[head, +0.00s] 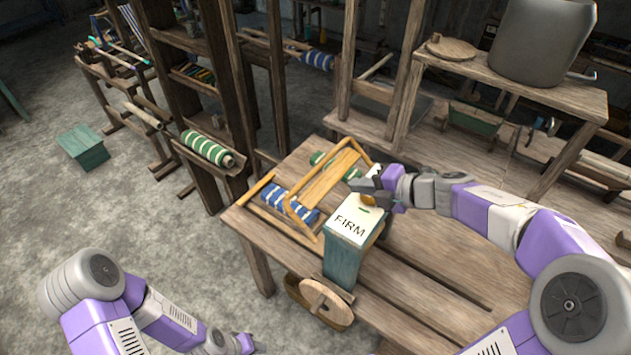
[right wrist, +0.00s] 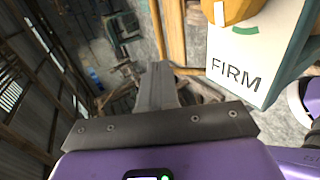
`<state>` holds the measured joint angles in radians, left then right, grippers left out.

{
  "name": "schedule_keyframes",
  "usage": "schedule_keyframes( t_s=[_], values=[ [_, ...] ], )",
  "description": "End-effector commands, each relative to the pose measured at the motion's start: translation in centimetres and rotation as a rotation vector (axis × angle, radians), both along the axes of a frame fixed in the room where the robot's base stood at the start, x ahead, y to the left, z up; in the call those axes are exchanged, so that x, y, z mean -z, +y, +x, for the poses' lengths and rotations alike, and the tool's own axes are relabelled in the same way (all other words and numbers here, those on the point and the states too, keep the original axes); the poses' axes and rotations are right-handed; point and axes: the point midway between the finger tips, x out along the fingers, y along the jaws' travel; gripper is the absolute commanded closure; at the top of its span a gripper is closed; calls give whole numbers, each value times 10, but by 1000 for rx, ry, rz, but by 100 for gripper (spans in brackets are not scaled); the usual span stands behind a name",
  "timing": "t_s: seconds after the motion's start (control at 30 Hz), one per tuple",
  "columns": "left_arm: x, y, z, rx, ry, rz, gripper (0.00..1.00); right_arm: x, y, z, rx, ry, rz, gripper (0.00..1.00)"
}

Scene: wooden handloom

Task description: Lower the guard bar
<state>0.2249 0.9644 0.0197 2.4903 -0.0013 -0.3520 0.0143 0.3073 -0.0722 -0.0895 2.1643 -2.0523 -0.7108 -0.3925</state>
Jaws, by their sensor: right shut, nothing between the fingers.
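The guard bar (head: 293,213) looks like a pale wooden U-shaped frame, tilted up over the small table loom (head: 325,182). A wooden bar, perhaps part of it, also shows in the right wrist view (right wrist: 178,40). My right gripper (head: 362,185) is shut and empty, just right of the loom and behind the FIRM box. Its closed fingers show in the right wrist view (right wrist: 160,85). Whether it touches the bar I cannot tell. My left arm is low at the left; its fingers are not visible.
A teal box with a white FIRM top (head: 352,222) and an orange knob (right wrist: 228,8) stands close beside my right gripper. A wooden wheel (head: 326,301) is at the table's front edge. The table (head: 425,265) is clear to the right. Tall loom posts rise behind.

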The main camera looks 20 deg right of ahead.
Motion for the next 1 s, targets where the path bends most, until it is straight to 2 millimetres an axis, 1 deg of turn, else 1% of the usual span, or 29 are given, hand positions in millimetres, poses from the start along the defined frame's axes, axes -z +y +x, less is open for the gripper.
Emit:
schedule_keyframes(
  t_s=[0.13,0.27,0.37,0.6,0.8,1.0],
  values=[
    [0,0,0,0,0,0,57,0,0,0,0,0,0,100],
    [3,0,0,0,0,0,57,5,5,6,-2,1,2,100],
    [8,0,0,0,0,0,57,13,13,15,-3,2,2,100],
    [24,0,0,0,0,0,57,39,41,51,-4,3,2,100],
    [35,0,0,0,1,0,57,57,61,78,-2,1,2,100],
    [40,0,0,0,1,0,57,66,73,93,0,1,1,100]
  ],
)
